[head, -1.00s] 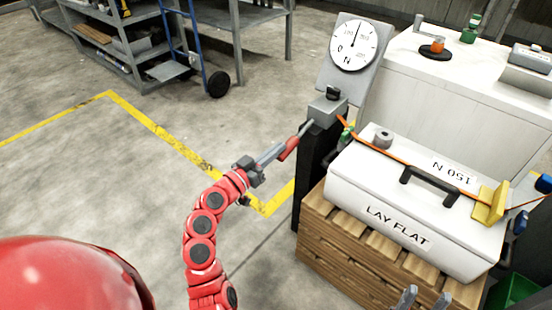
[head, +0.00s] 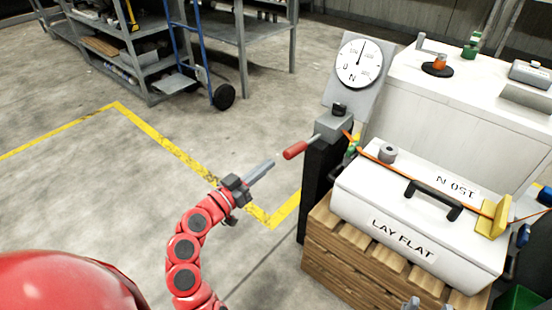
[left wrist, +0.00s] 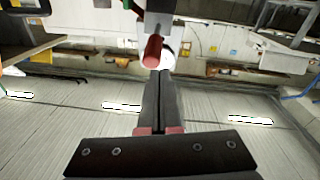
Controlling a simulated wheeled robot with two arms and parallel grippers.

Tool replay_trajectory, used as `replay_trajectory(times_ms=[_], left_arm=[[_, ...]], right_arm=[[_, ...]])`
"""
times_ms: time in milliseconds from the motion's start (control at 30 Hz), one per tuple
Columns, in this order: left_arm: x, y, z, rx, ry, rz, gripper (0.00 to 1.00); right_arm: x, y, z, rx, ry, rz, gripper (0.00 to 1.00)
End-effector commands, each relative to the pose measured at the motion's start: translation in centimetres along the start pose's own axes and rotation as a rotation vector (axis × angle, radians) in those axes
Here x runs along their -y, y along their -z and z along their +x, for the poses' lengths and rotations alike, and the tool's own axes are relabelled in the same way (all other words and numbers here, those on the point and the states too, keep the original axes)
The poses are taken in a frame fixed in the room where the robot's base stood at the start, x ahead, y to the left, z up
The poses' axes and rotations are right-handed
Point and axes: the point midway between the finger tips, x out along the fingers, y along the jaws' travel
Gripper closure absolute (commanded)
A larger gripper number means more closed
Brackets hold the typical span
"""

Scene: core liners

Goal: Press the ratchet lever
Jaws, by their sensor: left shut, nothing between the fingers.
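The ratchet lever, with a red handle (head: 295,150), sticks out to the left from the grey ratchet block (head: 335,124) on a dark post. Above the block is a white round dial (head: 360,63). My left gripper (head: 270,163) is shut and empty, its tips just below and left of the handle's end, with a small gap in the head view. In the left wrist view the red handle (left wrist: 153,50) lies just past the shut fingertips (left wrist: 162,76). Only the fingertips of my right gripper (head: 425,302) show at the bottom edge, apart from each other.
A white box (head: 375,205) marked LAY FLAT, with an orange strap over it, lies on a wooden pallet (head: 345,260) right of the post. A white bench (head: 470,110) stands behind. Grey shelves (head: 150,95) stand at the back left. The floor to the left is clear.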

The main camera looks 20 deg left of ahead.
Motion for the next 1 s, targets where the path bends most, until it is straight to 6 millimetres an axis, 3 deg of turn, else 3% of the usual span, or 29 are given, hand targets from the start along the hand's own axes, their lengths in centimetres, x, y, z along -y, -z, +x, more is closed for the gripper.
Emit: replay_trajectory(times_ms=[100,300,1000], left_arm=[[0.1,0.1,-2.3,0.0,0.006,0.0,1.0],[0.0,0.3,-4.1,-0.001,0.001,0.002,1.0],[-0.1,0.3,-4.3,-0.001,-0.001,0.003,1.0]], right_arm=[[0.0,0.0,0.2,0.002,-0.003,0.001,0.5],[0.0,0.0,0.3,0.004,-0.005,0.001,0.5],[0.0,0.0,0.3,0.004,-0.005,0.001,0.5]])
